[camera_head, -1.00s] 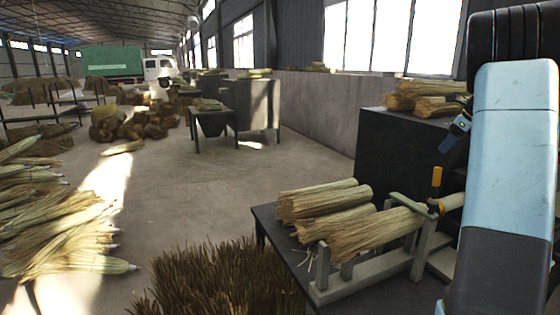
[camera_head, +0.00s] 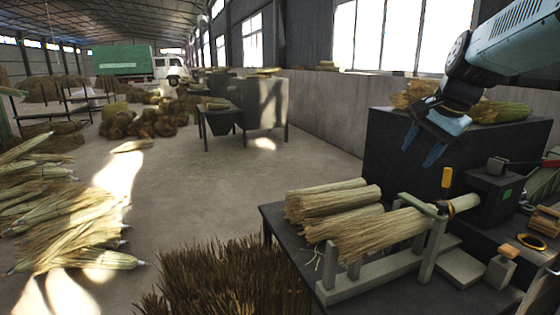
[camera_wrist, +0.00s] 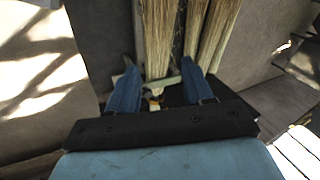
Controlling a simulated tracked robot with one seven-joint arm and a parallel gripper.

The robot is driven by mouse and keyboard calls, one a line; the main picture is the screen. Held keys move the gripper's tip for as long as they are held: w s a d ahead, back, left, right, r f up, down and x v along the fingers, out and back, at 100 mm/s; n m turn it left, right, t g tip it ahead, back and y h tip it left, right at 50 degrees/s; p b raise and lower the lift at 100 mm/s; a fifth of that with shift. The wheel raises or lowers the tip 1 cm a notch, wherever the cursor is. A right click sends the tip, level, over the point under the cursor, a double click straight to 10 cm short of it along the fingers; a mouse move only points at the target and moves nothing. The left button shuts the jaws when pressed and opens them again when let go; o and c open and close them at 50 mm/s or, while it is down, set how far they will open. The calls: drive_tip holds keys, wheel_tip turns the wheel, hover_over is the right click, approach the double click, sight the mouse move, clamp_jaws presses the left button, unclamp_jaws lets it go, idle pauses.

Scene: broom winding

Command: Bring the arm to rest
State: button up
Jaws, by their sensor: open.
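My gripper (camera_head: 424,145) is open and empty in the head view. It hangs in the air above the workbench, in front of the dark box, with its blue fingers pointing down. My arm reaches in from the upper right. In the wrist view my gripper (camera_wrist: 165,85) shows both blue fingers spread apart, with nothing held between them. Beyond the fingers are the straw bundles on the bench. The broom bundle (camera_head: 380,232) lies across the grey stand (camera_head: 370,278), apart from my gripper.
More straw bundles (camera_head: 328,198) lie on the dark bench (camera_head: 275,215). The dark box (camera_head: 390,160) behind carries further bundles (camera_head: 500,111). A yellow-handled part (camera_head: 446,178) stands upright near the winding unit (camera_head: 495,195). Brown bristles (camera_head: 215,285) fill the front. The floor at centre is clear.

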drive_tip(key=s+a+f+n, duration=0.3)
drive_tip(key=s+n, duration=0.2)
drive_tip(key=s, duration=0.3)
drive_tip(key=s+a+f+n+h, duration=0.1)
drive_tip(key=s+a+f+n, duration=0.3)
drive_tip(key=s+n, duration=0.2)
drive_tip(key=shift+s+a+t, duration=0.2)
drive_tip(key=shift+s+t, duration=0.2)
drive_tip(key=shift+s, duration=0.55)
drive_tip(key=shift+c, duration=0.2)
